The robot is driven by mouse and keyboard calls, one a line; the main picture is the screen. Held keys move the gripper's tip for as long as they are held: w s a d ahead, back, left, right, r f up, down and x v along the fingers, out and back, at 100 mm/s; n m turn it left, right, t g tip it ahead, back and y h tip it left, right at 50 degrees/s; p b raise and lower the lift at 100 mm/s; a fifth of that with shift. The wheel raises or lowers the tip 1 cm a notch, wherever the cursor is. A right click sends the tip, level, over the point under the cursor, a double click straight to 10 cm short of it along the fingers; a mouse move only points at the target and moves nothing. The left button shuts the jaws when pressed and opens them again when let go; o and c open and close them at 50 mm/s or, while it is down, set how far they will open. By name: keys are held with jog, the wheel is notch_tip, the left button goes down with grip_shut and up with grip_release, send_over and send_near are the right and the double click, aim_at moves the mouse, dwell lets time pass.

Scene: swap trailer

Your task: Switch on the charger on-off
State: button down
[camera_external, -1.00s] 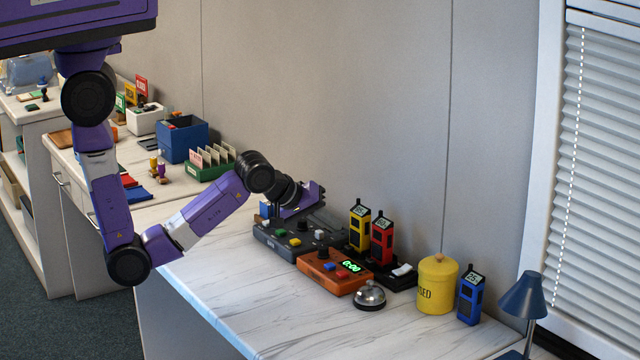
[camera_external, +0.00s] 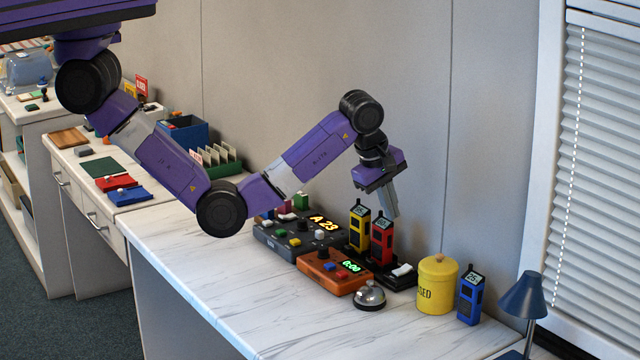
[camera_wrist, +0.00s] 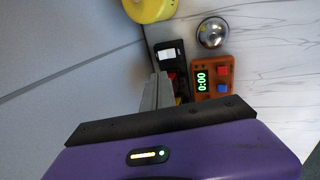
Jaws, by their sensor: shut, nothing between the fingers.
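The black charger (camera_external: 399,281) stands on the counter by the wall, with a white rocker switch (camera_external: 402,270) at its right end. A yellow radio (camera_external: 359,232) and a red radio (camera_external: 382,243) stand upright in it. My gripper (camera_external: 391,214) is shut and empty, pointing down above the red radio, up and left of the switch. In the wrist view the charger (camera_wrist: 160,43) shows beyond my gripper fingers (camera_wrist: 156,80), with the white switch (camera_wrist: 169,55) in clear sight. The fingers partly hide the radios there. I cannot tell whether the switch is on or off.
An orange timer (camera_external: 325,272) reading 0:00 is in front of the charger. A silver bell (camera_external: 369,295), a yellow canister (camera_external: 437,285), a blue radio (camera_external: 471,296) and a blue lamp (camera_external: 525,297) stand to the right. A grey console (camera_external: 279,243) is at left. The front counter is clear.

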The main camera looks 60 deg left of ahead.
aim_at(408, 266)
jog(key=shift+d+f, duration=0.1)
jog(key=shift+d, duration=0.05)
jog(key=x, duration=1.3)
jog(key=shift+p, duration=0.35)
jog(key=shift+w+f, duration=0.15)
jog(key=shift+f, duration=0.2)
jog(key=shift+w+f+b, duration=0.15)
jog(key=shift+f+b, duration=0.15)
jog(key=shift+s+r+p, duration=0.1)
jog(key=shift+s+p, duration=0.75)
jog(key=shift+p, duration=0.2)
